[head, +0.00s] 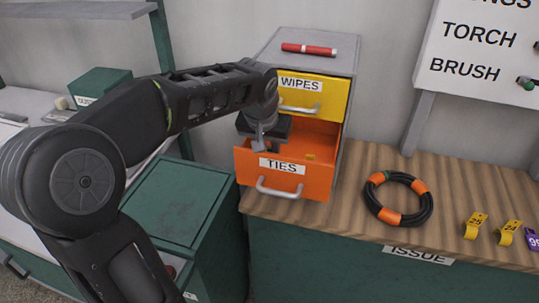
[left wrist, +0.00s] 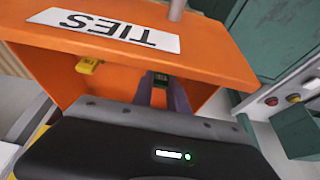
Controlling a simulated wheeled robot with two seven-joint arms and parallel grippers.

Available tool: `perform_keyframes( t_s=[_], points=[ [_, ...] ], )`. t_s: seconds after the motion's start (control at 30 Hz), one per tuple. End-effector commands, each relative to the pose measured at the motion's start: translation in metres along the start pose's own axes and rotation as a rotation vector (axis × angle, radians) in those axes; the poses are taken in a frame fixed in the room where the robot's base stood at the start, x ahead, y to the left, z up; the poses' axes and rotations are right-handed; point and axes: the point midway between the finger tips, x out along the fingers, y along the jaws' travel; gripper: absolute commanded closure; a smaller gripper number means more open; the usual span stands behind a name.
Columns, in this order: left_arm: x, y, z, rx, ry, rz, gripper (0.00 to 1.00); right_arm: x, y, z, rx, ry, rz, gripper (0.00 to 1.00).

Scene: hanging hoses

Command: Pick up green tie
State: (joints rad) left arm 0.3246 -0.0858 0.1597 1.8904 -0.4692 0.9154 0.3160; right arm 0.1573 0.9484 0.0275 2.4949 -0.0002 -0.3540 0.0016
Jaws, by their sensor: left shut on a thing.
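The open orange drawer labelled TIES (head: 311,182) juts from the cabinet, and its front also shows in the left wrist view (left wrist: 190,60). My left gripper (head: 262,147) reaches down into the drawer. In the left wrist view its fingers (left wrist: 163,90) are closed around a small dark green tie (left wrist: 161,77), mostly hidden between them. A yellow tie (left wrist: 88,65) lies apart in the drawer, and it shows in the head view (head: 310,157). The green tie is hidden in the head view. My right gripper is not in view.
A yellow WIPES drawer (head: 320,93) sits just above. A red marker (head: 309,49) lies on the cabinet top. A black hose coil with orange bands (head: 427,207) and yellow tags (head: 475,225) lie on the wooden worktop (head: 460,185). A green bin (head: 175,205) stands left.

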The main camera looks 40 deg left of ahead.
Motion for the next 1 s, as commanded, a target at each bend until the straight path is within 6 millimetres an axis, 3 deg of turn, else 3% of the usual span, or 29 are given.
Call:
perform_keyframes(
  t_s=[0.37,0.57,0.77,1.0],
  points=[
    [-0.002,0.0,-0.001,0.0,0.0,0.0,1.0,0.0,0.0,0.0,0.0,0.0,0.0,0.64],
    [-0.014,0.0,-0.006,0.0,0.002,0.0,1.0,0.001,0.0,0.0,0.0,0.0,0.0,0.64],
    [-0.044,0.0,-0.019,-0.001,0.005,0.001,1.0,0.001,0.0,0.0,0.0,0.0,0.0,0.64],
    [-0.105,0.001,-0.045,0.001,0.005,0.002,1.0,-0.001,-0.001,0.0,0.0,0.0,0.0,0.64]
  ],
)
